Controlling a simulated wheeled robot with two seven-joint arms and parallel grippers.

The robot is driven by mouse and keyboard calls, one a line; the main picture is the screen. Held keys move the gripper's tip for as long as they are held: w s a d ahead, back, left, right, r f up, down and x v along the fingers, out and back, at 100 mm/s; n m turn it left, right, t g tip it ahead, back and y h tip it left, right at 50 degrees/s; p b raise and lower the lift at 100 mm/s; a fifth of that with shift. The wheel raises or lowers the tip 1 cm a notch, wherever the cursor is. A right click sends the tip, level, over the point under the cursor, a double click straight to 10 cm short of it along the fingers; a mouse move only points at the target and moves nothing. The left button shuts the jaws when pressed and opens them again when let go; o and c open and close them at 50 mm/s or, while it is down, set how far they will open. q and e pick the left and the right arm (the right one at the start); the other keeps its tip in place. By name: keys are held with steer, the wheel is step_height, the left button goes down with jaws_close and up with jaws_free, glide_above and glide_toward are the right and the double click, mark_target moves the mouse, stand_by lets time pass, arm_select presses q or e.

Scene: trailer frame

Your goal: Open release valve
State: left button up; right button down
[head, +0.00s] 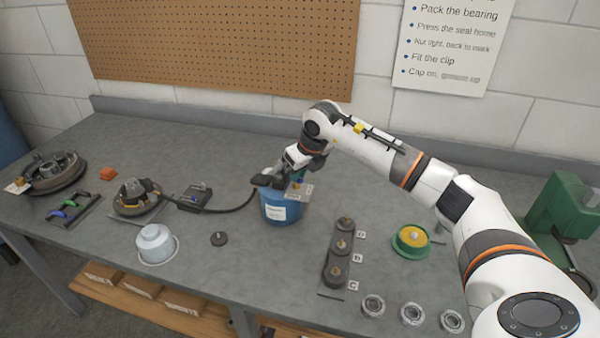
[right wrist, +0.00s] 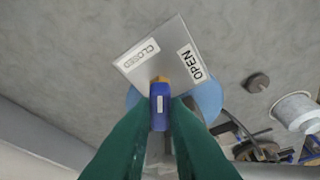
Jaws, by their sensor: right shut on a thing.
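The release valve's blue handle (right wrist: 160,115) with a brass end sits between the two green fingers of my right gripper (right wrist: 160,112) in the right wrist view. The gripper is shut on this handle. A grey plate (right wrist: 165,35) under the handle carries a CLOSED label (right wrist: 138,54) on the left and an OPEN label (right wrist: 190,62) on the right. The handle's brass end lies between the two labels. In the head view the plate (head: 299,192) is on top of a blue bucket (head: 281,210), with my right gripper (head: 293,178) over it. My left gripper is not in view.
A dark hose (head: 228,208) runs left from the bucket to a round hub (head: 137,195).

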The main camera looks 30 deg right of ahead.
steer(key=m, duration=0.2)
steer(key=m+h+b, duration=0.1)
steer(key=m, duration=0.1)
steer(key=m+h+b, duration=0.1)
steer(key=shift+a+m, duration=0.3)
steer(key=shift+m, duration=0.1)
steer(key=m+h, duration=0.1)
steer(key=m, duration=0.1)
steer(key=m+g+b, duration=0.1)
steer(key=m, duration=0.2)
steer(key=shift+w+a+h, duration=0.15)
steer(key=shift+w+h, duration=0.05)
steer(key=shift+h, duration=0.2)
steer(key=shift+m, duration=0.3)
steer(key=c, duration=1.4)
jaws_free()
steer(key=shift+c, duration=0.2)
steer(key=shift+r+b, duration=0.1)
steer(key=shift+b, duration=0.2)
steer(key=v, duration=1.2)
steer(key=shift+w+b, duration=0.2)
steer(key=shift+b, duration=0.2)
